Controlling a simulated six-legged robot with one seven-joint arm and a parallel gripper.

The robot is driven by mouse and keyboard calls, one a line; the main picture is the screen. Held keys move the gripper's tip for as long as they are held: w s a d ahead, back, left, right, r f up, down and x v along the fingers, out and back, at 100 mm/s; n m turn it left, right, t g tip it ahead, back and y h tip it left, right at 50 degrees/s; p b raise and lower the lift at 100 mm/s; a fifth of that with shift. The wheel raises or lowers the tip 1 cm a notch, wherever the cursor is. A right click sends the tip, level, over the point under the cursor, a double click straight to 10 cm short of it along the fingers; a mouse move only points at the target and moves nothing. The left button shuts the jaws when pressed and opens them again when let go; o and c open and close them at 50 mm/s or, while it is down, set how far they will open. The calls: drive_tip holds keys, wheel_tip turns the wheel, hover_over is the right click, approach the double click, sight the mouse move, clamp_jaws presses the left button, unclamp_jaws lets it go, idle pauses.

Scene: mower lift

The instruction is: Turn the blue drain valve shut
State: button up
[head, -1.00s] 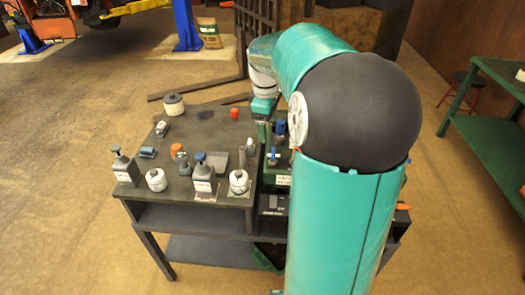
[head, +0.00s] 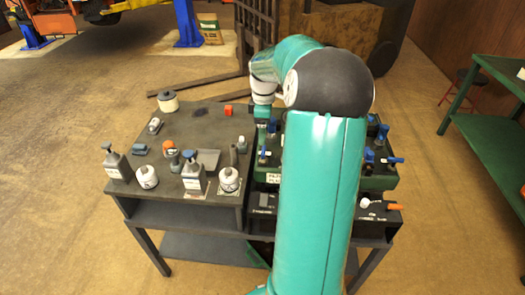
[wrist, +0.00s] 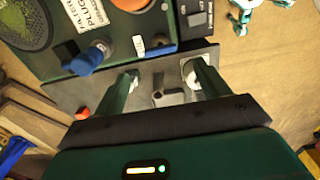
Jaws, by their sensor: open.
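A green unit (head: 378,180) stands at the right of the bench and carries several blue handles. One blue handle (head: 395,160) sticks out to the right; another blue handle (head: 263,153) is at its left edge. I cannot tell which is the drain valve. In the wrist view a blue knob (wrist: 90,58) stands on the green unit beside a label with the word PLUG. My gripper (wrist: 165,85) is open and empty, apart from the blue knob, with bench and floor beyond its fingers. In the head view my arm hides the middle of the unit.
The dark bench (head: 205,125) holds several bottles and jars, a grey tray (head: 208,159) and an orange block (head: 229,110). Below the unit is a dark box with an orange handle (head: 393,206). A green table (head: 490,125) stands at the right, with clear floor between.

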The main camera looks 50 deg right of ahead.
sight(264, 150)
wheel_tip(264, 150, down, 10)
idle(0.3)
drive_tip(key=shift+c, duration=0.4)
drive_tip(key=c, duration=0.9)
